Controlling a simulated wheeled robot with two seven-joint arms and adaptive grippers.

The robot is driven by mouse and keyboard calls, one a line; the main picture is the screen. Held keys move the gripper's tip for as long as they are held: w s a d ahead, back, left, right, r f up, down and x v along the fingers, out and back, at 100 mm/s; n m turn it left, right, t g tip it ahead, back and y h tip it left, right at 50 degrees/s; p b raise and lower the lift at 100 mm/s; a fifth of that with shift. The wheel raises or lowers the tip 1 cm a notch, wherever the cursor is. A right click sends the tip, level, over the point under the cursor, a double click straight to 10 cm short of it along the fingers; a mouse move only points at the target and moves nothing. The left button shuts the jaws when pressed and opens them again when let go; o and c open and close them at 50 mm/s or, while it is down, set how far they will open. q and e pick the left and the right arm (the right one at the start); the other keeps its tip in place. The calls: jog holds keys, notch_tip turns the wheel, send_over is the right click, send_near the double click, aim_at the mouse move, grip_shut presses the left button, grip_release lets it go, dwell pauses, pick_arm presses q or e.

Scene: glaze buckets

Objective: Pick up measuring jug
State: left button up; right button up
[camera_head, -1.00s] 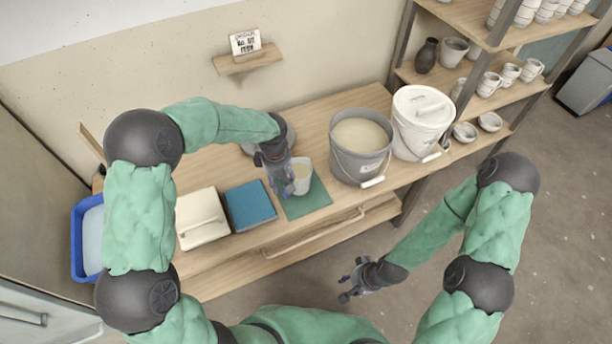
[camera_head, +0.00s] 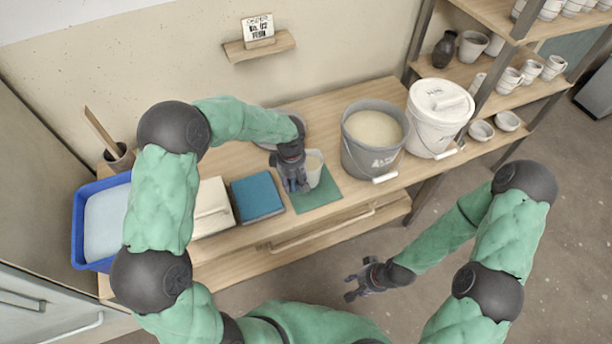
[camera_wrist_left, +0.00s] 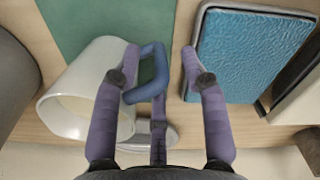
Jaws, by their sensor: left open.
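The white measuring jug (camera_head: 314,168) stands on a green mat (camera_head: 318,198) on the wooden bench. In the left wrist view the jug (camera_wrist_left: 62,108) shows its open mouth and a blue-grey handle (camera_wrist_left: 150,72). My left gripper (camera_head: 296,188) is at the jug's left side, pointing down. In the wrist view its open fingers (camera_wrist_left: 162,64) lie either side of the handle, the left finger close to it or touching; I cannot tell which. My right gripper (camera_head: 358,284) is away from the bench, low in front, with its fingers spread and empty.
A grey bucket (camera_head: 360,158) and a white lidded bucket (camera_head: 437,130) stand to the right. A blue tub (camera_head: 80,215) is at the far left.

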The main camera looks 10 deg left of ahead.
pick_arm(q)
notch_tip(320, 180, down, 2)
jog(key=shift+f, duration=0.2)
grip_shut()
jog(key=shift+w+r, duration=0.1)
jog(key=shift+r, duration=0.05)
jog(key=shift+r, duration=0.1)
jog(key=shift+r+p, duration=0.5)
jog(key=shift+r, duration=1.15)
jog(key=s+d+r+p, duration=0.5)
jog(key=s+r, duration=0.4)
jog(key=s, duration=0.3)
jog(key=shift+s+d+r, duration=0.15)
jog(key=shift+d, duration=0.45)
